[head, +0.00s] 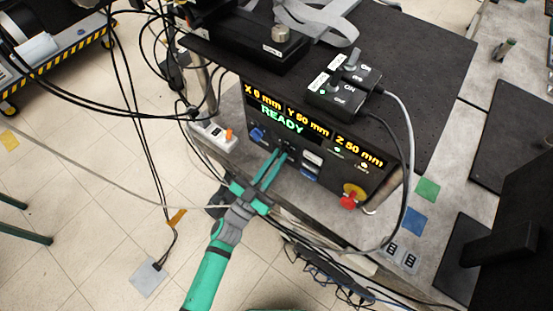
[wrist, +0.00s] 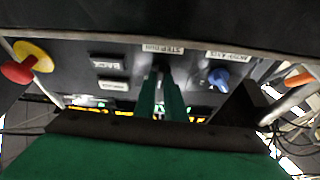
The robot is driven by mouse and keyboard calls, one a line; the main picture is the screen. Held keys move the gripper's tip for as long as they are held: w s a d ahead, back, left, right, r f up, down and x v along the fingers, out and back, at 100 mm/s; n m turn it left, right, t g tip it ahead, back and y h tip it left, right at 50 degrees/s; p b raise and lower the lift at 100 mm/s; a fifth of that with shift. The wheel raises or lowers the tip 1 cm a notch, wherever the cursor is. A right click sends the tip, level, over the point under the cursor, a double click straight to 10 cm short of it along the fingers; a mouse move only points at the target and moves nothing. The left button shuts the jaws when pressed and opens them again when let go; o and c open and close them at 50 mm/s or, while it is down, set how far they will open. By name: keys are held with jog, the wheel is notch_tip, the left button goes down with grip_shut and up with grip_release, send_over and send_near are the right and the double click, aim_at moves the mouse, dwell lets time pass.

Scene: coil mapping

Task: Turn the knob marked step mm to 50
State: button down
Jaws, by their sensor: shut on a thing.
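The black control panel (head: 318,140) has a lit display (head: 282,117) reading READY, X 0 mm, what looks like Y 50 mm, and Z 50 mm. My gripper (head: 282,153) reaches the panel's lower part with its green fingers close together. In the wrist view the panel appears upside down, and my gripper (wrist: 161,74) is shut on the dark step mm knob (wrist: 164,70), just by its label (wrist: 163,48). The fingers hide most of the knob, and I cannot read its pointer or scale.
A blue knob (wrist: 218,78) sits beside the step knob; it also shows in the head view (head: 257,133). Cables hang around the panel.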

jog(key=m+g+h, duration=0.1)
jog(key=m, duration=0.2)
jog(key=m+g+h, duration=0.1)
jog(key=m, duration=0.2)
jog(key=shift+w+a+m+g, duration=0.1)
jog(key=shift+a+m+g, duration=0.05)
jog(key=shift+m+g, duration=0.2)
jog(key=shift+a+m+g+h, duration=0.1)
jog(key=shift+m+g+h, duration=0.3)
jog(key=shift+m, duration=0.85)
jog(key=shift+m+g+h, duration=0.1)
jog(key=shift+m+g, duration=0.45)
jog(key=shift+m, duration=0.65)
jog(key=c, duration=1.8)
grip_release()
jog(key=shift+v, duration=5.4)
jog(key=shift+r, duration=0.15)
